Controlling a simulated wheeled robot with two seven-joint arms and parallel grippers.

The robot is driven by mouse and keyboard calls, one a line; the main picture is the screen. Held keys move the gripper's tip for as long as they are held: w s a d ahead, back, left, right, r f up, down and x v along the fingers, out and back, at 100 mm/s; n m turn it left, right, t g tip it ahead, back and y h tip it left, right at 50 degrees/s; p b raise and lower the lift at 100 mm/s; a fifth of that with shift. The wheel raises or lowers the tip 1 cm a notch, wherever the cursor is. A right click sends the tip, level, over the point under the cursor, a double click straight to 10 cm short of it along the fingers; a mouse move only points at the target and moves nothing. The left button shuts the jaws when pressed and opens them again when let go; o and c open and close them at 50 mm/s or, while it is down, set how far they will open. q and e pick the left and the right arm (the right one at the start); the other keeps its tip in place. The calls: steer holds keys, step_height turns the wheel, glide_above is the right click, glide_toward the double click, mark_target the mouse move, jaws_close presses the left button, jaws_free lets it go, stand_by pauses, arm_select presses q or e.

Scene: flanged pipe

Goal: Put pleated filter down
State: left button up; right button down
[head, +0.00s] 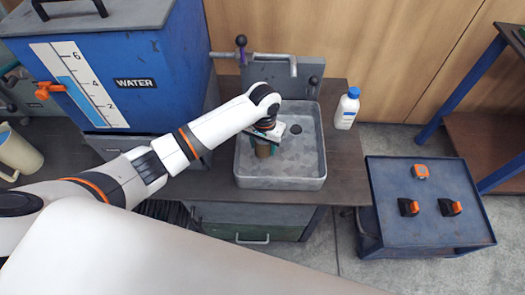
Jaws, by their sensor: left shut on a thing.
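My left gripper (266,140) reaches over the grey sink (310,184) from the left. It is shut on a small brownish, rounded thing, which looks like the pleated filter (263,151). Only a little of the filter shows below the gripper, and the wrist hides the rest. I cannot tell whether the filter touches the sink floor or hangs above it. My right gripper is not in view.
The faucet (270,58) stands behind the sink. A white bottle with a blue cap (346,110) is on the counter at right. A blue water tank (140,60) rises at left. A blue cart (440,235) carries orange-and-black items. The sink's right side is clear.

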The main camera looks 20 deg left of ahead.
mark_target(263, 154)
arm_select(q)
step_height(263, 154, down, 5)
steer(key=shift+r, duration=0.2)
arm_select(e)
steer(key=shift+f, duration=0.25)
arm_select(q)
steer(key=shift+f, duration=0.1)
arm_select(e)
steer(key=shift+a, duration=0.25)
arm_select(q)
steer(key=o, duration=1)
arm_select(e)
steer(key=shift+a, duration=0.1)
arm_select(q)
step_height(263, 154, up, 12)
steer(key=shift+r+p, duration=0.15)
steer(key=shift+p, duration=0.3)
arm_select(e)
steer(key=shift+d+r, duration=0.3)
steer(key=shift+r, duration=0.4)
